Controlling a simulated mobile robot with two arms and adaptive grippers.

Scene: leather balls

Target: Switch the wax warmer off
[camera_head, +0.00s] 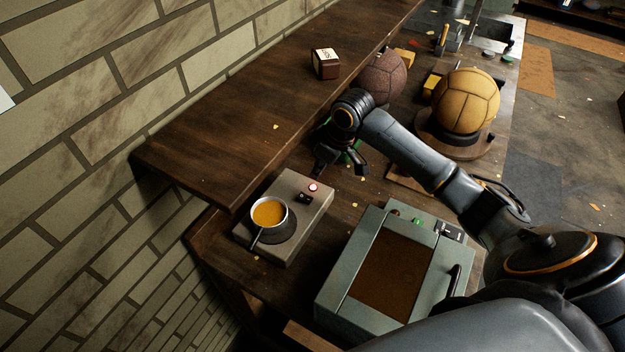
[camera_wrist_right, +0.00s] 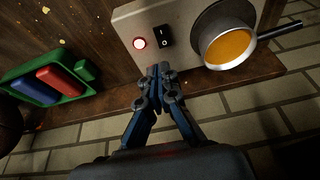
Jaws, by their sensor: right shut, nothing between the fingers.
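The wax warmer (camera_head: 312,223) is a beige box on the wooden bench, with a small pan of orange wax (camera_head: 268,213) on its round plate. On its panel are a black rocker switch (camera_wrist_right: 164,37) and a round light (camera_wrist_right: 139,43), which glows red. The switch also shows in the head view (camera_head: 305,198). My right gripper (camera_wrist_right: 158,72) is shut and empty, its tips just off the panel's edge near the switch and light. In the head view, my right gripper (camera_head: 322,168) is beside the warmer's far end. My left gripper is not in view.
A wooden shelf (camera_head: 215,135) overhangs the bench along the brick wall. A grey-green box with a brown window (camera_head: 390,265) stands right of the warmer. A green tray (camera_wrist_right: 75,93) holds red and blue pieces. A yellow ball (camera_head: 466,100) sits farther back.

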